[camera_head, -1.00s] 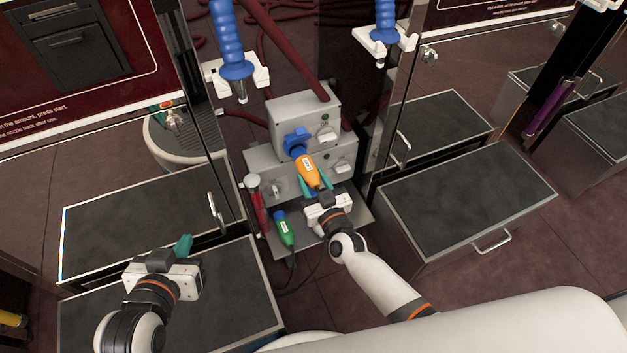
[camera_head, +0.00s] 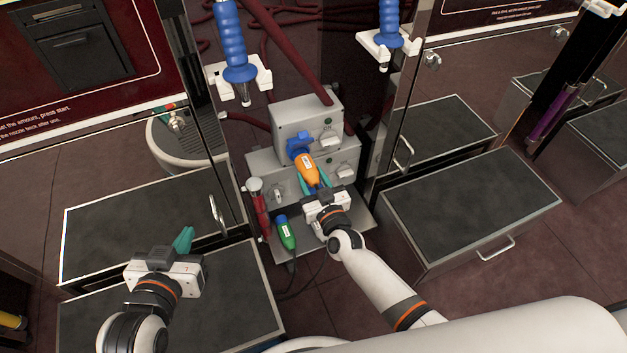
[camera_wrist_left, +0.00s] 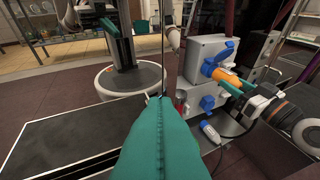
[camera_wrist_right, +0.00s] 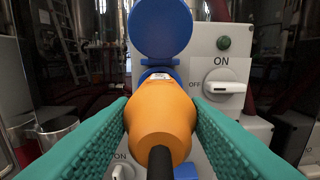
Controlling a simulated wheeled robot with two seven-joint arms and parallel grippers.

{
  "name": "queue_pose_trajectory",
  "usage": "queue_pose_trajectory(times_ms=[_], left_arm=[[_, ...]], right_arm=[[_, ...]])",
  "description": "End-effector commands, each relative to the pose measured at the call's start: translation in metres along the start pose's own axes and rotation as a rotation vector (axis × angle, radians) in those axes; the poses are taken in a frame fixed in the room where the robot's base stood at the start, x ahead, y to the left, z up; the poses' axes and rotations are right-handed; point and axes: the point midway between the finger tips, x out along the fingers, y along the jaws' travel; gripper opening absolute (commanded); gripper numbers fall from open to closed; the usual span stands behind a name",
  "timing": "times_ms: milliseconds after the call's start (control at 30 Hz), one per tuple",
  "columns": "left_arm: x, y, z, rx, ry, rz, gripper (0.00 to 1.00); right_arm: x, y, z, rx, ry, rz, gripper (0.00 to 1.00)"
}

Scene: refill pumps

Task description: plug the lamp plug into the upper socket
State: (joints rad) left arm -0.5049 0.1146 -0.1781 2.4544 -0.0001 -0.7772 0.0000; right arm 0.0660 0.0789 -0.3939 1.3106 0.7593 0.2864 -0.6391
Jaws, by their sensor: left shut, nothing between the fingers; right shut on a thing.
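An orange plug (camera_head: 306,170) with a pale label is held in my right gripper (camera_head: 318,188), whose teal fingers are shut on its sides. In the right wrist view the orange plug (camera_wrist_right: 162,115) points away from me, its front end at the blue upper socket (camera_wrist_right: 160,72). The socket's round blue lid (camera_wrist_right: 160,30) stands open above it. How deep the plug sits is hidden by its body. In the left wrist view the plug (camera_wrist_left: 228,78) lines up with the upper socket on the grey box (camera_wrist_left: 205,58). My left gripper (camera_head: 184,240) is shut and empty at lower left.
A switch marked ON/OFF (camera_wrist_right: 225,88) sits right of the upper socket. A lower socket with a blue lid (camera_wrist_left: 208,103) is below.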

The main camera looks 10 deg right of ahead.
Motion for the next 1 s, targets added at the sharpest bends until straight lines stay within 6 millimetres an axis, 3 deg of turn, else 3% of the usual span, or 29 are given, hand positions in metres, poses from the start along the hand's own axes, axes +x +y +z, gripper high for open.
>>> queue_pose_trajectory(times_ms=[733,767,900,1000], left_arm=[[0.003,-0.002,0.015,0.000,-0.091,-0.005,0.00],[0.002,-0.002,0.016,-0.001,-0.094,-0.005,0.00],[0.002,-0.002,0.016,-0.001,-0.094,-0.005,0.00],[0.002,-0.002,0.015,-0.002,-0.093,-0.005,0.00]], right_arm=[[0.013,0.000,0.000,0.001,-0.001,-0.001,0.06],[0.013,0.000,0.001,0.001,-0.001,-0.001,0.47],[0.013,0.000,0.000,0.001,-0.001,-0.001,0.68],[0.013,0.000,0.000,0.001,0.000,-0.001,0.68]])
